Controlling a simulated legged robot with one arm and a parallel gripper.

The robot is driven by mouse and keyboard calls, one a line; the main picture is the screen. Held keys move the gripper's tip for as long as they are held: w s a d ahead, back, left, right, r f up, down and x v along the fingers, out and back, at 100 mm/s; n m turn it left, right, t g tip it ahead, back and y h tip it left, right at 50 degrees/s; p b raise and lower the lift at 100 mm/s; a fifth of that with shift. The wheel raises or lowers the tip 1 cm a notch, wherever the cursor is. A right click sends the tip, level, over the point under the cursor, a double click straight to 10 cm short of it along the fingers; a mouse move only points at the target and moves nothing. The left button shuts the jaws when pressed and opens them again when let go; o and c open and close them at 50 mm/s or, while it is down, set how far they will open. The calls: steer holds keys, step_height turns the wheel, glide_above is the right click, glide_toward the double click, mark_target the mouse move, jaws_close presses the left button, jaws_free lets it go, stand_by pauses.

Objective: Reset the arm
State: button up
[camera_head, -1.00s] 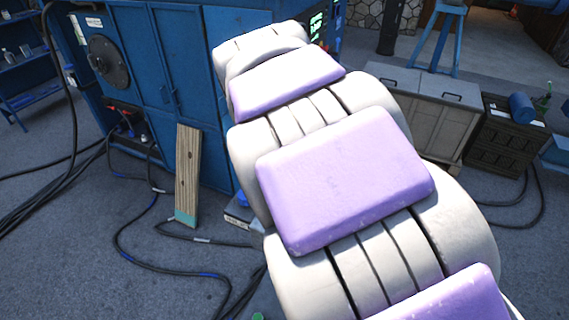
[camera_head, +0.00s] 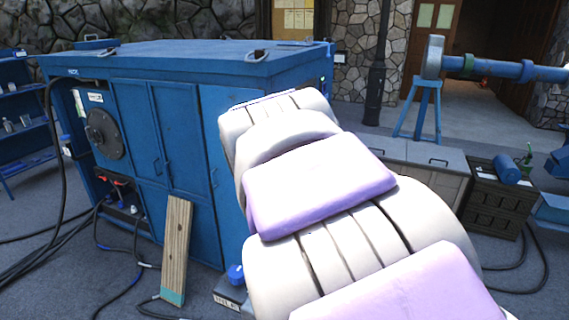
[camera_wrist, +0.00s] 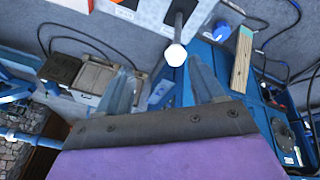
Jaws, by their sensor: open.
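My arm, white with purple pads, stretches from the lower right to the upper middle of the head view and hides my gripper there. In the wrist view my gripper (camera_wrist: 158,68) is open, its two blue-grey fingers spread wide. Nothing is held between them. A dark rod with a pale hexagonal end (camera_wrist: 177,54) shows between and beyond the fingers; its distance is hard to tell.
A large blue cabinet (camera_head: 135,95) stands behind my arm, with a wooden plank (camera_head: 175,250) leaning on it. Black cables (camera_head: 60,230) lie on the floor at left. A blue stand (camera_head: 428,95), a grey chest (camera_head: 425,165) and a dark crate (camera_head: 492,195) are at right.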

steer(key=s+d+f+m+g+b, duration=0.3)
steer(key=s+d+f+b, duration=0.5)
steer(key=s+d+f, duration=0.95)
steer(key=s+a+f+g+y+b, duration=0.1)
steer(key=s+f+g+b, duration=0.1)
steer(key=s+f, duration=0.8)
steer(key=shift+s+f+g+b, duration=0.15)
steer(key=shift+s+g+b, duration=0.1)
steer(key=shift+g+b, duration=0.05)
steer(key=shift+d, duration=0.1)
steer(key=shift+w, duration=0.1)
